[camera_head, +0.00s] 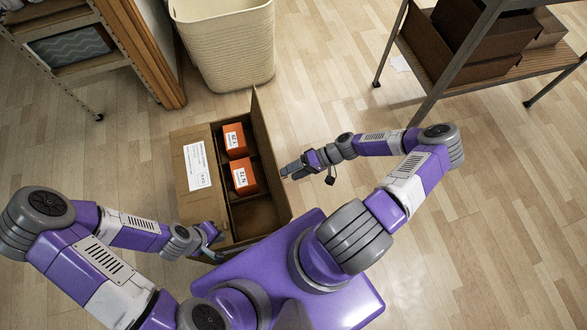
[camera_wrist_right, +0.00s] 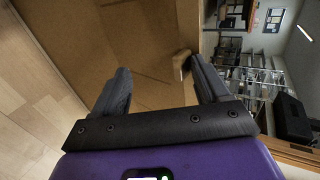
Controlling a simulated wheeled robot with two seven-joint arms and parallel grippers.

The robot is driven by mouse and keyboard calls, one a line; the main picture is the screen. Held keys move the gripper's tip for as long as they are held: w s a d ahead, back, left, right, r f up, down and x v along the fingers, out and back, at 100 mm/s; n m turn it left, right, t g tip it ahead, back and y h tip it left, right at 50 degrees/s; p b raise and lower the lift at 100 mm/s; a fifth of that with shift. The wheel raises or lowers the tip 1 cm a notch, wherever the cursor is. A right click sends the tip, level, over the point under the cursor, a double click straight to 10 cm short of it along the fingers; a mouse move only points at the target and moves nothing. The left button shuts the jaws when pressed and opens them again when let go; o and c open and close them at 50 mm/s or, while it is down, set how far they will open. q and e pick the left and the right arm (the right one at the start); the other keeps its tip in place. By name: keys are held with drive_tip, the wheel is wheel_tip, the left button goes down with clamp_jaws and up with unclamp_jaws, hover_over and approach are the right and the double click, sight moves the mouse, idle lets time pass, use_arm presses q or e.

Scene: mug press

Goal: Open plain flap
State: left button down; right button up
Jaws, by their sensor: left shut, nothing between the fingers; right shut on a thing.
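The cardboard box (camera_head: 262,222) stands on the floor in front of me. Its plain flap (camera_head: 268,140) stands raised along the right side; brown cardboard (camera_wrist_right: 150,35) also fills the middle of the right wrist view. Two orange packs, a far one (camera_head: 235,139) and a near one (camera_head: 243,176), show inside the uncovered right half. My right gripper (camera_head: 287,171) is at the plain flap's outer side, shut on it; the exact contact is unclear. My left gripper (camera_head: 217,233) is shut and empty at the box's near end.
A cream bin (camera_head: 225,45) stands behind the box. A shelf unit (camera_head: 60,50) is at the far left, and a metal rack (camera_head: 470,60) with brown boxes is at the far right. The wooden floor right of the box is clear.

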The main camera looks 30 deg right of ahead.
drive_tip(key=shift+s+d+f, duration=0.15)
drive_tip(key=shift+d+f, duration=0.15)
drive_tip(key=shift+f, duration=0.05)
drive_tip(key=shift+c, duration=0.3)
drive_tip(key=shift+d+r, duration=0.2)
drive_tip(key=shift+d, duration=0.1)
drive_tip(key=shift+c, duration=0.5)
drive_tip(key=p+v, duration=0.1)
drive_tip(key=v, duration=0.2)
drive_tip(key=p+v, duration=0.1)
drive_tip(key=v, duration=0.2)
drive_tip(key=shift+d+r, duration=0.1)
drive_tip(key=shift+r, duration=0.45)
drive_tip(key=shift+c, duration=0.3)
